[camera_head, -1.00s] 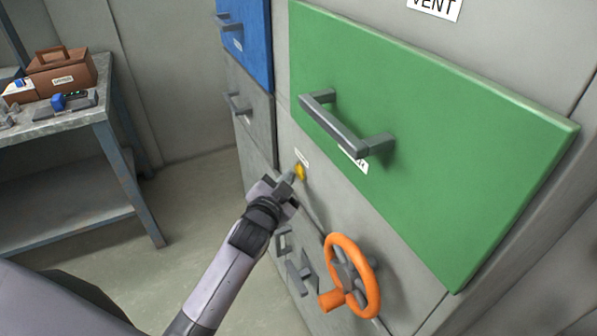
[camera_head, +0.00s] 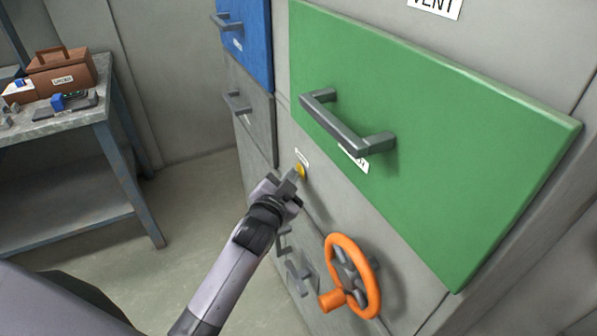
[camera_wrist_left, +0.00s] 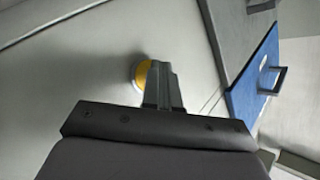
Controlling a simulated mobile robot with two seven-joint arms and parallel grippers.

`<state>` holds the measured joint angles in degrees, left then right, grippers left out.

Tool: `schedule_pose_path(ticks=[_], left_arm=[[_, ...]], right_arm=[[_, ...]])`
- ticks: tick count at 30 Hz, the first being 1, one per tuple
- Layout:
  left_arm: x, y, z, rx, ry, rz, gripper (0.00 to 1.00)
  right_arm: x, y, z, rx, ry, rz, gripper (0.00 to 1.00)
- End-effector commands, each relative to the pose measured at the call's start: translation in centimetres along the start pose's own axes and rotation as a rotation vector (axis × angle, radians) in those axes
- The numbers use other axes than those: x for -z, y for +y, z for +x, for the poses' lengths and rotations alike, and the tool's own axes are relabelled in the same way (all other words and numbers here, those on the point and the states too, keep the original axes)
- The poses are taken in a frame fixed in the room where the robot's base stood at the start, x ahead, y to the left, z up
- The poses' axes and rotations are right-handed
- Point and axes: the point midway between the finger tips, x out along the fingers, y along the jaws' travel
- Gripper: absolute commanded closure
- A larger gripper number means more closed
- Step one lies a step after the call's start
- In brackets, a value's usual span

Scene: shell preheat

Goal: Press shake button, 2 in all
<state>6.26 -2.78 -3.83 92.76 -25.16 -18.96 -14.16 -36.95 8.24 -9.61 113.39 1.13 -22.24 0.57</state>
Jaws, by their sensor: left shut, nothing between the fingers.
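The yellow round button (camera_head: 300,170) sits on the grey cabinet front, just under a small white label (camera_head: 302,157). My left gripper (camera_head: 294,177) is shut and empty, with its fingertips at the button in the head view. In the left wrist view the button (camera_wrist_left: 143,73) shows beside the shut fingertips (camera_wrist_left: 160,68), which cover part of it. I cannot tell whether the tips touch it or whether it is pressed in. My right gripper is not in view.
A green drawer front (camera_head: 430,130) with a grey handle (camera_head: 345,130) juts out above right of the button. An orange handwheel (camera_head: 352,275) stands out below right. A blue drawer (camera_head: 245,40) is upper left. A workbench (camera_head: 75,125) with a brown toolbox (camera_head: 60,75) stands at left.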

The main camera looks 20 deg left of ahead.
Motion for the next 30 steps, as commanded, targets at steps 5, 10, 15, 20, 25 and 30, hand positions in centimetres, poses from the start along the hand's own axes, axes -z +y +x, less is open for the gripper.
schedule_pose_path(ticks=[5,10,15,20,25,30], left_arm=[[0.0,0.0,0.0,-0.001,0.001,0.000,1.00],[-0.2,-0.4,-0.5,-0.001,0.000,0.000,1.00],[-0.6,-0.8,-1.1,-0.001,0.001,0.000,1.00],[-0.8,-0.8,-1.2,-0.001,0.001,-0.001,1.00],[-0.8,-0.8,-1.2,0.000,0.001,-0.001,1.00],[-1.3,-1.5,-2.0,-0.001,-0.002,0.001,1.00]], right_arm=[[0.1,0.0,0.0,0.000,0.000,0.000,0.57],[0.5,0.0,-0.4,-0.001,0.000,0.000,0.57],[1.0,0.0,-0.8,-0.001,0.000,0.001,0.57],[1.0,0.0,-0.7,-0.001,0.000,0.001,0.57],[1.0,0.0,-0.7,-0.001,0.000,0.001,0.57],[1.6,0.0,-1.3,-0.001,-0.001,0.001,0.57]])
